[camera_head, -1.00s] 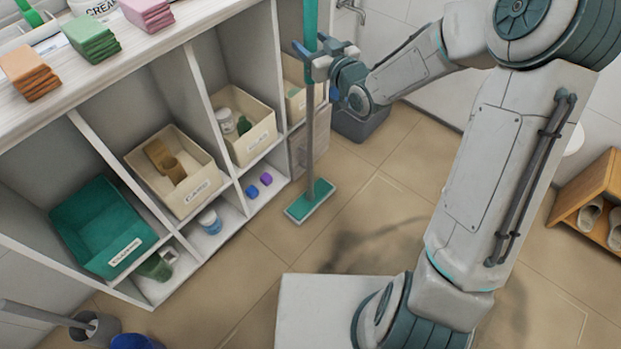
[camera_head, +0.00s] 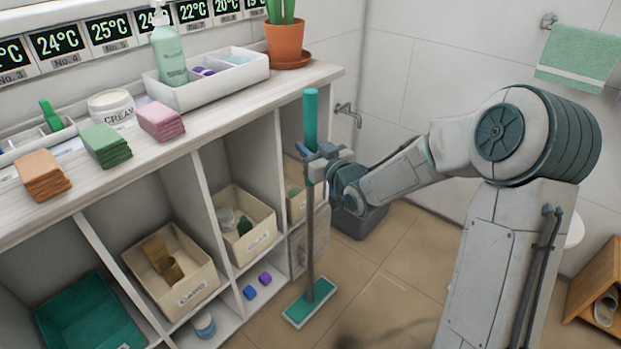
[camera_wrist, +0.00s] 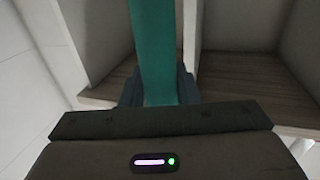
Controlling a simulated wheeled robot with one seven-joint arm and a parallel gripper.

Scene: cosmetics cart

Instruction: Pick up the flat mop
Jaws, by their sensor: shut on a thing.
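The flat mop (camera_head: 311,250) has a grey pole, a teal upper handle and a flat teal head with a pale rim. It is upright in the head view, in front of the open shelf unit. My gripper (camera_head: 316,164) is shut around the pole at the lower end of the teal handle. The mop head (camera_head: 310,302) is low over the tiled floor; I cannot tell whether it touches. In the wrist view the teal handle (camera_wrist: 153,50) runs up between my fingers, and the fingertips are partly hidden behind it.
The shelf unit (camera_head: 232,110) stands left of the mop, with bins in its compartments and items on top. A grey bin (camera_head: 360,222) stands on the floor behind my gripper. A wooden shoe rack (camera_head: 596,285) is at the right. Floor in front is clear.

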